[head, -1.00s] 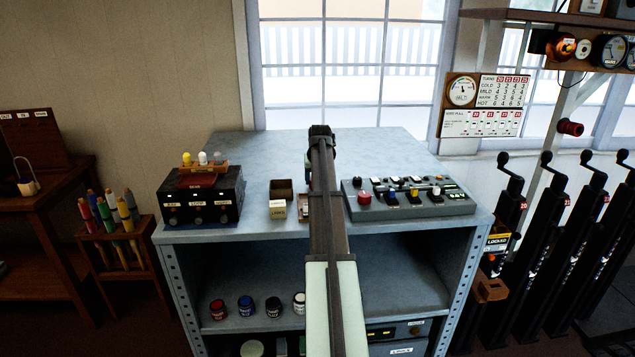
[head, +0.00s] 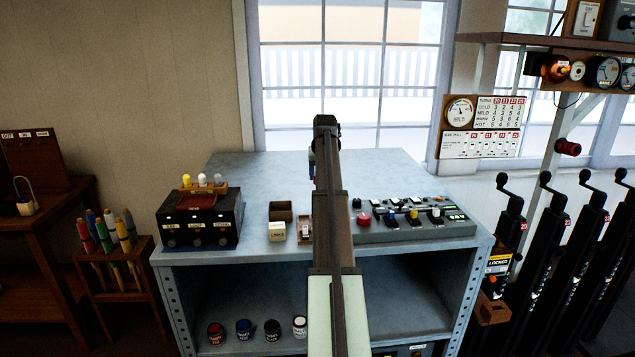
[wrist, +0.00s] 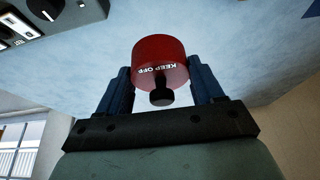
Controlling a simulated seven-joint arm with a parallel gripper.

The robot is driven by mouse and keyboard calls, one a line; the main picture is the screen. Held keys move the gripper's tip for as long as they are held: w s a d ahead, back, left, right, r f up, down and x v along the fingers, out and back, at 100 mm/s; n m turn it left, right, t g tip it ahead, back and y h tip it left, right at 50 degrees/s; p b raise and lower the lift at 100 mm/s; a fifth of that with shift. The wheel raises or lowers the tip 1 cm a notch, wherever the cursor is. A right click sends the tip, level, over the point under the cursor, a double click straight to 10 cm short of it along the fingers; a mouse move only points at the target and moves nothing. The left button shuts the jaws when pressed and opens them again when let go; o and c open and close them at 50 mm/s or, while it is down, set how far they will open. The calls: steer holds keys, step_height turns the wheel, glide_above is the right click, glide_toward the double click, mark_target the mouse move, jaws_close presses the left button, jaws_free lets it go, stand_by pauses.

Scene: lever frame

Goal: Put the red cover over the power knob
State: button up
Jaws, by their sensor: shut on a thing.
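My gripper (wrist: 160,88) is shut on the red cover (wrist: 158,52), a round cap lettered "KEEP OFF" with a small black knob on it. The cover sits between the blue fingers, clear of the bench top behind it. In the head view my arm hides most of the gripper, above the bench left of the grey control console (head: 420,231). A dark round knob (wrist: 45,8) on a panel is cut off at the top left of the wrist view. I cannot read a label there, so I cannot tell whether it is the power knob.
The console carries a red button (head: 364,219) and several switches. A black box (head: 200,220) stands at the bench's left. A small open brown box (head: 280,211) and a cream block (head: 276,231) stand between. The back of the bench top (head: 265,170) is clear.

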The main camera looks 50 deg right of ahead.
steer(key=s+r+m, duration=0.1)
steer(key=s+r, duration=0.1)
steer(key=s, duration=0.8)
steer(key=m+g+h, duration=0.1)
steer(key=m+g, duration=0.1)
steer(key=m, duration=0.4)
glide_above(365, 216)
steer(key=w, duration=0.2)
steer(key=shift+s+a+f, duration=0.2)
steer(key=shift+f, duration=0.4)
steer(key=s+m+g, duration=0.1)
steer(key=m, duration=0.1)
steer(key=shift+a+m, duration=0.1)
steer(key=shift+m, duration=0.2)
steer(key=shift+s+a+m+g, duration=0.15)
steer(key=shift+m+g, duration=0.35)
steer(key=shift+m, duration=0.5)
steer(key=shift+f, duration=0.1)
steer(key=shift+f, duration=0.1)
steer(key=shift+f, duration=2.55)
steer(key=shift+f, duration=0.75)
